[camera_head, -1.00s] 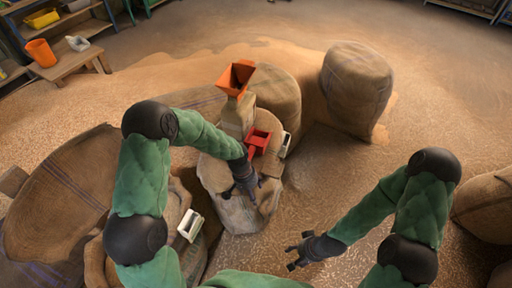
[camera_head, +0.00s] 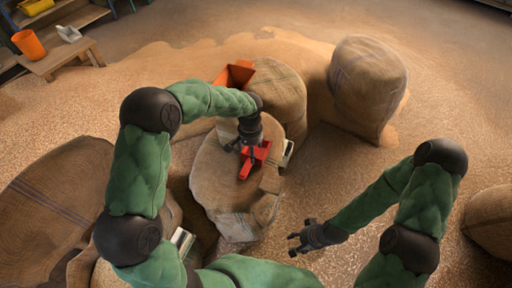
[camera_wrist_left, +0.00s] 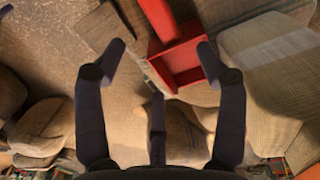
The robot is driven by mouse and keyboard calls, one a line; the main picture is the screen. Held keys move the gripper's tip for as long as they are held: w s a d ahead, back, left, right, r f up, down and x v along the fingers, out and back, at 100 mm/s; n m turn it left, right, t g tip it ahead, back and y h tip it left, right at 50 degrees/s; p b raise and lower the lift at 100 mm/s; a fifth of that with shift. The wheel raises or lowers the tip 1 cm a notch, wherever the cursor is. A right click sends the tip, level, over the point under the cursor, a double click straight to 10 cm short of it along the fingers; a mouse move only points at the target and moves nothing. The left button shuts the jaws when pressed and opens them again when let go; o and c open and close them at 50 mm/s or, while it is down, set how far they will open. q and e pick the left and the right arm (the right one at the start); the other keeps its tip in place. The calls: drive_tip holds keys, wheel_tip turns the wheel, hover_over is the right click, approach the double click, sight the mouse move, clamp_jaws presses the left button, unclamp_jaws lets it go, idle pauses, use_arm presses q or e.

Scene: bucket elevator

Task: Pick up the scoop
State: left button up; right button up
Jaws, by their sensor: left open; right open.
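The red scoop (camera_head: 247,172) lies on the top of a burlap sack (camera_head: 215,170) at the centre of the head view. In the left wrist view the scoop (camera_wrist_left: 181,66) shows its square box and its handle pointing to the top. My left gripper (camera_head: 246,146) is over the scoop and hides part of it. In the left wrist view the left gripper (camera_wrist_left: 162,52) is open, its fingertips on either side of the scoop; contact cannot be told. My right gripper (camera_head: 294,243) is open and empty above the grain at the lower right.
An orange hopper (camera_head: 234,74) stands just behind the scoop. Full sacks (camera_head: 278,95) and (camera_head: 367,88) stand behind and to the right. A wooden stool (camera_head: 60,62) with an orange bucket (camera_head: 29,44) is at the far left.

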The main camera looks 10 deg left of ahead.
sight(250, 164)
use_arm(q)
drive_tip(key=shift+f, duration=0.3)
wheel_tip(250, 164, down, 5)
drive_tip(key=shift+s+f+b, duration=0.1)
drive_tip(key=shift+f+b, duration=0.05)
drive_tip(key=shift+b, duration=0.8)
wheel_tip(250, 164, down, 5)
drive_tip(key=shift+a+r+b, duration=0.1)
drive_tip(key=shift+a+b, duration=0.05)
drive_tip(key=shift+b, duration=0.95)
drive_tip(key=shift+r, duration=0.1)
clamp_jaws()
